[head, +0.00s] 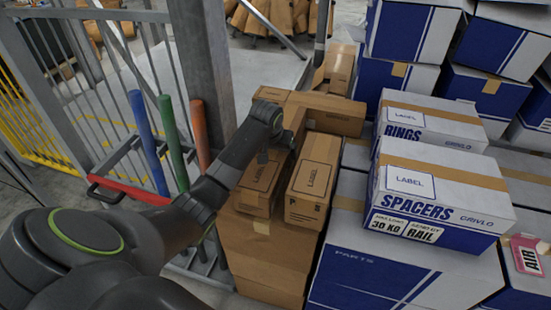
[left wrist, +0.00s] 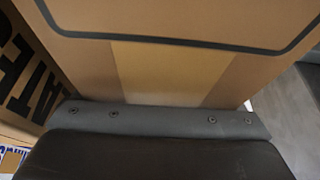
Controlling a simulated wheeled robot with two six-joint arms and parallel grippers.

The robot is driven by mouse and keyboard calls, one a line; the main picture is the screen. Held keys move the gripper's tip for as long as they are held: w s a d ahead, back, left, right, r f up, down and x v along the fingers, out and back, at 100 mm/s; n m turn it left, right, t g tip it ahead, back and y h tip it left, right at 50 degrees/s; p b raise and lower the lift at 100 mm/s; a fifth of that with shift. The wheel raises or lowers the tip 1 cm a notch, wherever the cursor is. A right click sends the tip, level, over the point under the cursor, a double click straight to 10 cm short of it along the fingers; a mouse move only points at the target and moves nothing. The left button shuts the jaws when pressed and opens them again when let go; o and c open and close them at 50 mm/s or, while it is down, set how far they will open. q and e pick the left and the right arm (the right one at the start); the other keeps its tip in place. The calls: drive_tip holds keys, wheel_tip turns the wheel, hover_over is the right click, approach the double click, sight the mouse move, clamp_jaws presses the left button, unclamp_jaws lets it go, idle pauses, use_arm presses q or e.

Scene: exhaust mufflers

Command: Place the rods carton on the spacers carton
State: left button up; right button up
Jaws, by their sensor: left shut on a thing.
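The spacers carton (head: 445,188), white and blue with a tan tape band, sits at the right on larger blue-and-white boxes. My left gripper (head: 268,152) is over the brown cartons at the centre, its fingertips mostly hidden. It is shut on a brown carton, apparently the left labelled one (head: 260,182), which stands beside another labelled brown carton (head: 313,180). In the left wrist view a dark gripper part (left wrist: 160,122) lies close against a brown taped face (left wrist: 155,70). No rods name is readable, so I cannot tell which carton is the rods one. My right gripper is not in view.
The rings carton (head: 440,122) stands just behind the spacers carton. A long brown carton (head: 325,113) lies behind the labelled ones. Blue, green and red posts (head: 173,135) and a grey column (head: 205,70) stand left. A pink AIR tag (head: 527,255) is at the right.

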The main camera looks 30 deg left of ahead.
use_arm(q)
drive_tip(key=shift+f, duration=0.25)
idle(0.3)
drive_tip(key=o, duration=1.6)
drive_tip(key=shift+f, duration=0.1)
drive_tip(key=shift+c, duration=0.2)
